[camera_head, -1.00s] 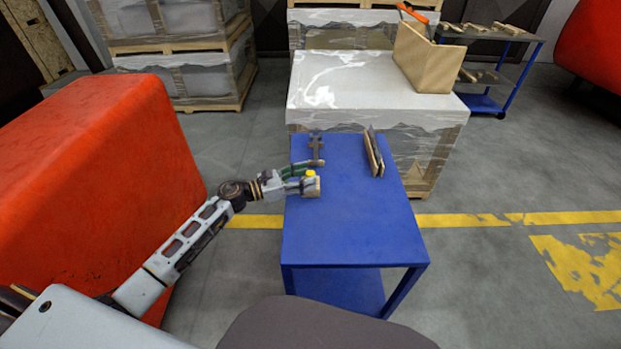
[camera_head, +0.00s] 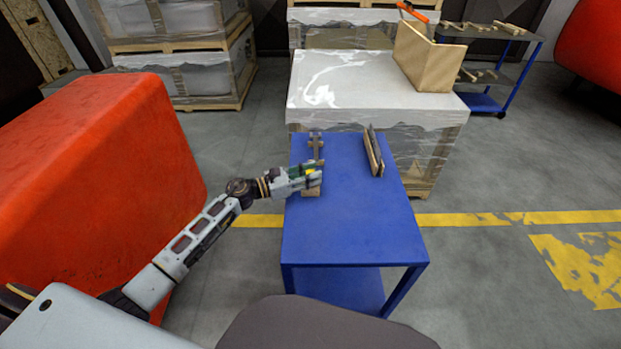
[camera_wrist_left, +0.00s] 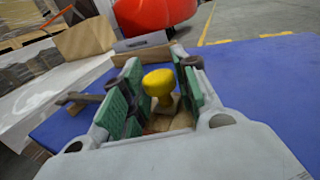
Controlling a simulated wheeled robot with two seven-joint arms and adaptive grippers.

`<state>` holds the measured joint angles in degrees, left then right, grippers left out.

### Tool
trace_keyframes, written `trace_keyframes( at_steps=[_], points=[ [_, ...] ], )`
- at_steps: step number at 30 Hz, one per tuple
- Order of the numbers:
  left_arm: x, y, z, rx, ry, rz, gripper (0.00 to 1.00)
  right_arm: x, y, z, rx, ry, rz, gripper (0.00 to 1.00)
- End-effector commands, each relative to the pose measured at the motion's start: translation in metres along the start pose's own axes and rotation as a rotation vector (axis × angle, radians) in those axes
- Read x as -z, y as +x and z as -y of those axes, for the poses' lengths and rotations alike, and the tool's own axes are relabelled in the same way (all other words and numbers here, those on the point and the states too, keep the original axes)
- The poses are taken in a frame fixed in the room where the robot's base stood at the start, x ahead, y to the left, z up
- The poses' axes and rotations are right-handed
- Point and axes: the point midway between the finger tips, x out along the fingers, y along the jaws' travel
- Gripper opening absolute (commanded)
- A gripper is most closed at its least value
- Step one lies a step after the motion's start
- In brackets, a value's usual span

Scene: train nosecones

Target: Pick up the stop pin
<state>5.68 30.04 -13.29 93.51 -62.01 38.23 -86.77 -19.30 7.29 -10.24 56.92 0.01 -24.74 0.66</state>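The stop pin has a round yellow knob (camera_head: 311,172) and stands upright in a wooden block (camera_head: 311,192) on the left side of the blue table. My left gripper (camera_head: 313,174) is around the knob, its fingers on either side. In the left wrist view the yellow knob (camera_wrist_left: 158,82) sits between the green finger pads of my left gripper (camera_wrist_left: 160,88). The pads are apart, with a gap visible beside the knob, so the gripper looks open. The pin's lower part is mostly hidden below the knob. My right gripper is not in view.
The blue table (camera_head: 350,232) is clear in its middle and front. A grey cross-shaped part (camera_head: 316,146) lies just beyond the gripper. A wooden holder with a dark plate (camera_head: 374,152) stands at the back right. A large red nosecone (camera_head: 100,170) is left of my arm.

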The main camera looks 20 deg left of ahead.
Motion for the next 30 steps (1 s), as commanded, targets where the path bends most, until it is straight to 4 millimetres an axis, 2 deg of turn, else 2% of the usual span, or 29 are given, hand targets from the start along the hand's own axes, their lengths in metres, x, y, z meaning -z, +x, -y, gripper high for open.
trace_keyframes(
  at_steps=[1,5,6,19,23,30],
  points=[
    [0.0,0.0,0.0,0.0,0.0,0.0,0.19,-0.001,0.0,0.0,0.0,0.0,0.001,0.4],
    [0.0,0.0,0.0,0.0,0.0,0.0,0.03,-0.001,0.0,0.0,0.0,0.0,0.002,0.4],
    [0.0,0.0,0.0,0.0,0.0,0.0,0.01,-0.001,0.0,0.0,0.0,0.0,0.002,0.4],
    [-0.007,0.0,-0.001,0.0,0.001,-0.001,0.01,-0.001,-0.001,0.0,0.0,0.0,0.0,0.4],
    [-0.02,0.0,0.0,0.001,0.003,0.0,0.01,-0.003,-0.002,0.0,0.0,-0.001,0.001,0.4],
    [-0.054,0.0,0.0,0.002,0.005,0.0,0.01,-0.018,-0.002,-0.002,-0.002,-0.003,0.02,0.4]
  ],
)
